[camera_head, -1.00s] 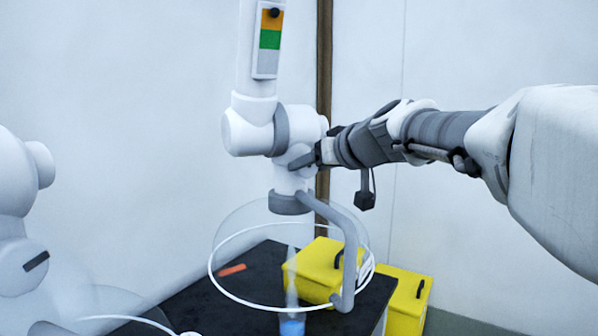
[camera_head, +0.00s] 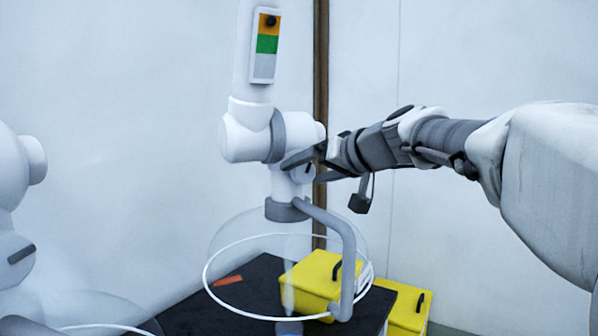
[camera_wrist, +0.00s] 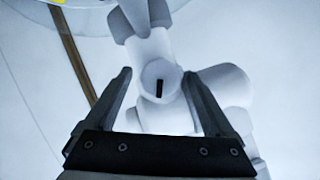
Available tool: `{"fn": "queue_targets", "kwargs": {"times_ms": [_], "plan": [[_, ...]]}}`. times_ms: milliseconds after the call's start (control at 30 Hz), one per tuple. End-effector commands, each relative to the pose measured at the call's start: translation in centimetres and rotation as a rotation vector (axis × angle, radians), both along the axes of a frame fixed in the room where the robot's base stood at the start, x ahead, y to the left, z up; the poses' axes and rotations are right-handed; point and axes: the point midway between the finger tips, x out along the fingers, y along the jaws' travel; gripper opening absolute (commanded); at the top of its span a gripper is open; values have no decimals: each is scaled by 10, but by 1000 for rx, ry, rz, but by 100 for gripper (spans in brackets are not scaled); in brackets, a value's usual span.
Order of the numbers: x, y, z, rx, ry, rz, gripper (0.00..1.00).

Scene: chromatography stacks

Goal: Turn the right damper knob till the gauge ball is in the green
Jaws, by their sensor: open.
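The right damper knob is a white round face with a black bar mark (camera_wrist: 160,85), seen in the wrist view between my fingers. In the head view the knob (camera_head: 309,169) shows partly, on the joint of the right white extraction arm. My gripper (camera_head: 306,170) is open around it; in the wrist view the open jaws (camera_wrist: 157,73) stand on either side of the knob with gaps. The mark runs nearly upright in the wrist view. The gauge (camera_head: 266,45) has orange, green and grey bands from top down. Its black ball (camera_head: 271,20) is in the orange band.
A clear hood with a white rim (camera_head: 212,262) and a grey handle (camera_head: 348,255) hangs below the joint. Yellow boxes (camera_head: 318,283) are on and beside the black bench (camera_head: 190,312). Another white extraction arm (camera_head: 15,190) stands at the left.

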Motion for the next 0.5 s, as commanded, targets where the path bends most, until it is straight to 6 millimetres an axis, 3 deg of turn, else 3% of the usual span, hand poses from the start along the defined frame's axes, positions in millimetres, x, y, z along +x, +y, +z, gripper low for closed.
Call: {"fn": "queue_targets", "kwargs": {"times_ms": [267,500], "plan": [[-10,-8,5,0,-2,-1,88],[-50,-37,25,0,-3,-3,88]]}}
